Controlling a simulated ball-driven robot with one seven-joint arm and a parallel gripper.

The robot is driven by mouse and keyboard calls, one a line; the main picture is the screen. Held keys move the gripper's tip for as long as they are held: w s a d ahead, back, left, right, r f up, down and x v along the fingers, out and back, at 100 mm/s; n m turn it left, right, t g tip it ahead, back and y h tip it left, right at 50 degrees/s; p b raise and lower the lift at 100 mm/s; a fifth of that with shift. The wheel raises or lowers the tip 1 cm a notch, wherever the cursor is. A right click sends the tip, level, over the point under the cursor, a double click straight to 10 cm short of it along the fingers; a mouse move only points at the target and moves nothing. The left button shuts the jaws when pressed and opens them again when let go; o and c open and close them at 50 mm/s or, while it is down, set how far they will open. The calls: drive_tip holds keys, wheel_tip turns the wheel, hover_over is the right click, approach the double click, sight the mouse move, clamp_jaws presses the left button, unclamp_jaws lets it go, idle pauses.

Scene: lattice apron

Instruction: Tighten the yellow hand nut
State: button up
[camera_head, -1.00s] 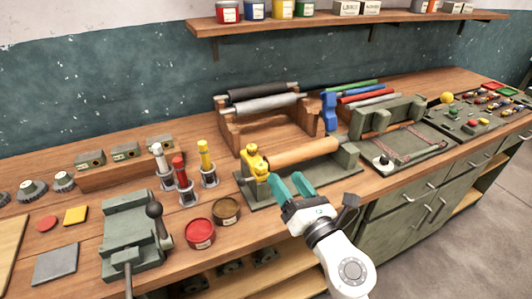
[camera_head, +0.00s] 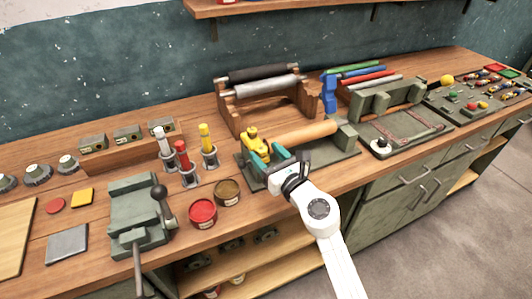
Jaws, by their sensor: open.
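The yellow hand nut (camera_head: 254,141) sits at the left end of a wooden roller (camera_head: 305,132) on a dark green bench fixture (camera_head: 330,154). My gripper (camera_head: 268,159) has teal fingers and is open. Its fingertips are close to the nut, on its near, lower right side. The fingers cover part of the fixture and the lower part of the nut. I cannot tell whether they touch the nut.
A brown tin (camera_head: 228,193) and a red tin (camera_head: 203,212) stand left of my gripper. Red, yellow and white upright tools (camera_head: 184,165) stand behind them. A green vise (camera_head: 137,215) is farther left. A wooden rack with rollers (camera_head: 265,100) stands behind.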

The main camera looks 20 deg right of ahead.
drive_tip(key=shift+w, duration=0.45)
drive_tip(key=c, duration=1)
drive_tip(key=shift+a+r+m+h+p, duration=0.15)
drive_tip(key=shift+r+m+h+p, duration=0.25)
drive_tip(key=shift+p, duration=0.45)
drive_tip(key=shift+c, duration=0.2)
drive_tip(key=h+p, duration=0.1)
drive_tip(key=m+h+p, duration=0.1)
drive_tip(key=h+p, duration=0.1)
drive_tip(key=shift+a+f+m, duration=0.1)
drive_tip(key=shift+a+m, duration=0.1)
drive_tip(key=shift+m, duration=0.1)
drive_tip(key=shift+a+m+h+p, duration=0.2)
drive_tip(key=shift+m+h+p, duration=0.7)
drive_tip(key=shift+h, duration=0.3)
drive_tip(key=shift+f+h+p, duration=0.15)
drive_tip(key=shift+h+p, duration=0.15)
drive_tip(key=shift+h, duration=0.2)
drive_tip(key=shift+f, duration=0.1)
